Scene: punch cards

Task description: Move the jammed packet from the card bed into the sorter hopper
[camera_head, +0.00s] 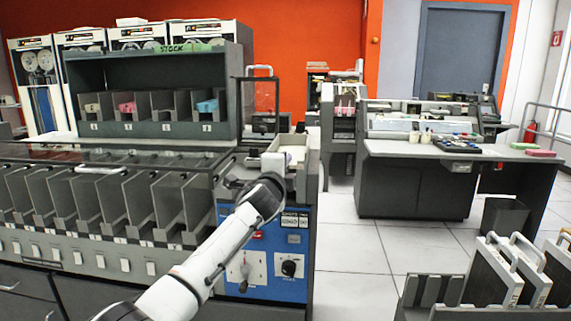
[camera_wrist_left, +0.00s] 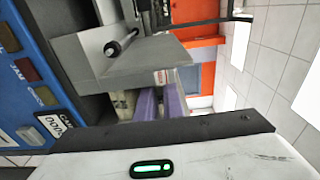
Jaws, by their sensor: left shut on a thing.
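My left gripper (camera_head: 277,163) reaches over the top of the grey sorter's right end, above its blue control panel. It is shut on the packet, which is mostly hidden. In the left wrist view, purple upright parts (camera_wrist_left: 160,103) stand beside the gripper's dark edge, and I cannot tell fingers from packet there. A cream block (camera_wrist_left: 123,103) is close beside them. A grey metal plate (camera_wrist_left: 150,58) with a dark roller (camera_wrist_left: 121,43) lies just beyond. In the head view a pale open-topped hopper (camera_head: 297,140) is right behind the gripper. My right gripper is not in view.
The row of grey card pockets (camera_head: 100,205) runs to the left, under a stock shelf (camera_head: 150,95) holding coloured packets. A desk (camera_head: 425,150) with another machine stands at right. A rack of grey trays (camera_head: 500,275) is front right. Open floor (camera_head: 365,245) lies between.

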